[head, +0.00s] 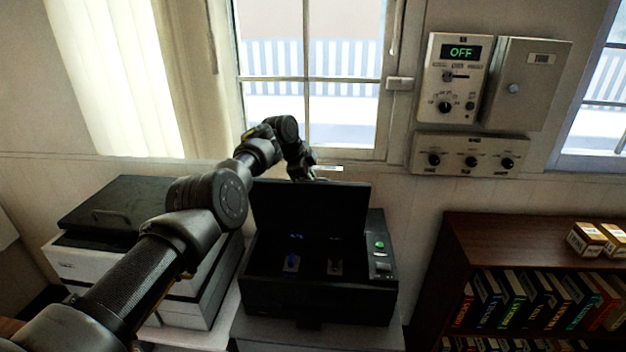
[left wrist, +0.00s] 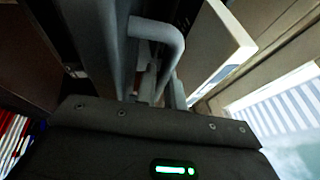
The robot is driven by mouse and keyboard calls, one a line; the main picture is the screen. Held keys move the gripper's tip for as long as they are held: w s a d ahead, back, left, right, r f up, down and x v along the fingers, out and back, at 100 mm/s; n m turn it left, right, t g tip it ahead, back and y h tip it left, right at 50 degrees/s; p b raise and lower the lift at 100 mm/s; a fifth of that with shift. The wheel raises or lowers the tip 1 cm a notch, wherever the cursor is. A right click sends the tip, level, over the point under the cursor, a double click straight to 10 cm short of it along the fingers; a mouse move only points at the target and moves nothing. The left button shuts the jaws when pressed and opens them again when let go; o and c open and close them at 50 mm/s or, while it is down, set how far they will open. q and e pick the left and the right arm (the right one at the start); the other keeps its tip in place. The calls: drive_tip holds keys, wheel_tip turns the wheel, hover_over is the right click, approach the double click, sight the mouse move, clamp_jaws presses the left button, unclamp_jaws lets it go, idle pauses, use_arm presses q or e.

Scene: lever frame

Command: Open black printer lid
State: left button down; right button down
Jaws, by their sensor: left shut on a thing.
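The black printer (head: 320,295) stands on a low stand in the middle of the head view. Its lid (head: 312,212) stands up, roughly vertical, at the back, and the dark inside shows, with a small blue part and a pale part. My left arm reaches over from the left, and my left gripper (head: 302,172) is at the lid's top edge, shut on the lid. The exact contact of the fingertips is too small and dark to make out. In the left wrist view, grey finger parts (left wrist: 155,75) show close up. My right gripper is in neither view.
A white printer with a dark top (head: 110,212) stands to the left, partly behind my arm. A bookshelf (head: 530,250) with small boxes on top stands to the right. A wall panel (head: 455,75) reads OFF. A window is behind the black printer.

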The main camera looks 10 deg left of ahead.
use_arm(q)
drive_tip(key=shift+a+f, duration=0.1)
drive_tip(key=shift+a, duration=0.1)
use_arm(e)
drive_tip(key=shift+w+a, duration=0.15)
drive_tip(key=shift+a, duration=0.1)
use_arm(q)
drive_tip(key=c, duration=1.8)
unclamp_jaws()
drive_tip(key=shift+a, duration=0.15)
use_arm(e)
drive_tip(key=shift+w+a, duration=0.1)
